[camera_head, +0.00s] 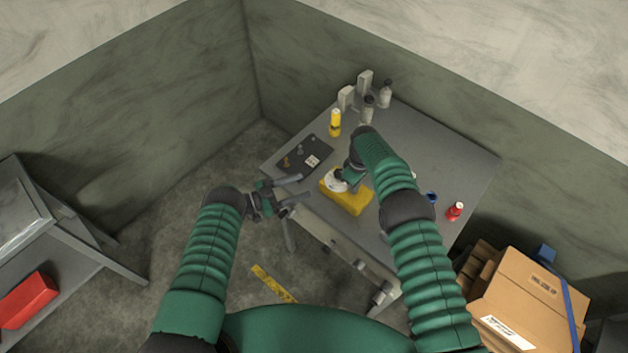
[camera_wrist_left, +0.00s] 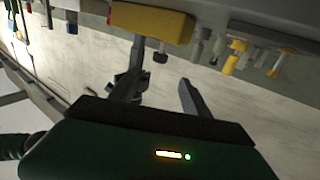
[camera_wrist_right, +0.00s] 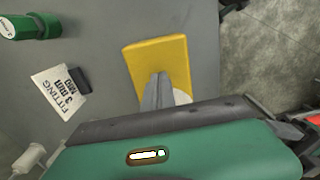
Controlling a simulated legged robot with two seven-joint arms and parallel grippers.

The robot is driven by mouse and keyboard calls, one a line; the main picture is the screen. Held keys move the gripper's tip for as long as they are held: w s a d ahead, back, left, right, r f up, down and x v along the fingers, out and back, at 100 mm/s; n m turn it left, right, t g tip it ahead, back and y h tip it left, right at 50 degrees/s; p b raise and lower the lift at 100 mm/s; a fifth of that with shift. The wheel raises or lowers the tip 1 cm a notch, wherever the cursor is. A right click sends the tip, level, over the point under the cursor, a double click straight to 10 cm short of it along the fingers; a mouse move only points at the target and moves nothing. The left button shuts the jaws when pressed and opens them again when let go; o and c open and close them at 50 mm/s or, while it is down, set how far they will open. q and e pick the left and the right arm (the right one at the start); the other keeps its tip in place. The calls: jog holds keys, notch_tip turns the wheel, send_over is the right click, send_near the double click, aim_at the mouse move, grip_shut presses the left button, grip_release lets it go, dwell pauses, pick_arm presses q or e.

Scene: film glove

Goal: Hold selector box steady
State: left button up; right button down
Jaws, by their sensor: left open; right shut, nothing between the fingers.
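A yellow block-like box (camera_head: 350,200), which I take to be the selector box, sits near the front edge of the grey table. A round white part (camera_head: 333,181) shows at its left end. My right gripper (camera_head: 345,178) is shut and empty over the box; in the right wrist view its closed fingers (camera_wrist_right: 158,88) overlap the yellow top (camera_wrist_right: 160,55) and partly hide the white part. I cannot tell if they touch. My left gripper (camera_head: 298,190) is open and empty, beside the table's front left edge and apart from the box. The left wrist view shows the box's side (camera_wrist_left: 150,20).
A dark panel (camera_head: 305,158) with small knobs lies on the table (camera_head: 455,165) left of the box. A yellow bottle (camera_head: 335,122) and several grey containers stand behind. A red bottle (camera_head: 455,211) is at right. Cardboard boxes (camera_head: 525,295) are beside the table.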

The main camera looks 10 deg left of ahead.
aim_at(334, 175)
pick_arm(q)
jog(key=x, duration=1.2)
jog(key=shift+s+d, duration=0.1)
jog(key=shift+c, duration=0.3)
grip_shut()
